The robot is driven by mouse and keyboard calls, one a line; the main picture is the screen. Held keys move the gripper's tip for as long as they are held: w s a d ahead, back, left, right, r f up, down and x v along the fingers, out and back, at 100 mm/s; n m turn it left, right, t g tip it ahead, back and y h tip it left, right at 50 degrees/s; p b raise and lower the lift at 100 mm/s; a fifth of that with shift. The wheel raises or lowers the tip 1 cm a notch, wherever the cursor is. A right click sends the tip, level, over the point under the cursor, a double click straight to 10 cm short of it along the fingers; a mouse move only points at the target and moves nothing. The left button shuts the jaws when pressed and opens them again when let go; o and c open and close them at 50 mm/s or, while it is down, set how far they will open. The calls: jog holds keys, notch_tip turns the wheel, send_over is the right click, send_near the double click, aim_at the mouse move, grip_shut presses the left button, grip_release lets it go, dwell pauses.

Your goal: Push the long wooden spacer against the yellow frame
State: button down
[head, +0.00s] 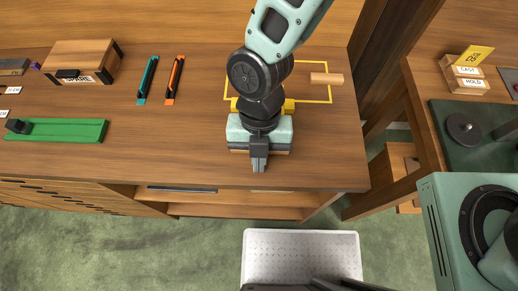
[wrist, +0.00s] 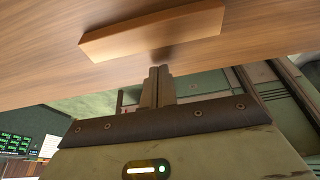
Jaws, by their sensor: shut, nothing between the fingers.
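The long wooden spacer (wrist: 152,34) lies on the table in the wrist view, a pale, narrow block just beyond my fingertips. In the head view my gripper hides nearly all of it; a thin wooden edge seems to show beneath the gripper body. My gripper (head: 259,164) is shut and empty, near the table's front edge. Its closed fingers also show in the wrist view (wrist: 158,84), and I cannot tell whether they touch the spacer. The yellow frame (head: 329,101) is a thin outline on the table behind my gripper, partly hidden by my arm.
A short wooden piece (head: 327,79) lies across the frame's right side. A green tray (head: 62,130), a wooden box (head: 82,62), a teal tool (head: 147,79) and an orange tool (head: 174,79) are to the left. The tabletop right of my gripper is clear.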

jog(key=shift+w, duration=1.15)
jog(key=shift+w+p, duration=0.35)
jog(key=shift+w, duration=1.7)
jog(key=shift+s, duration=0.1)
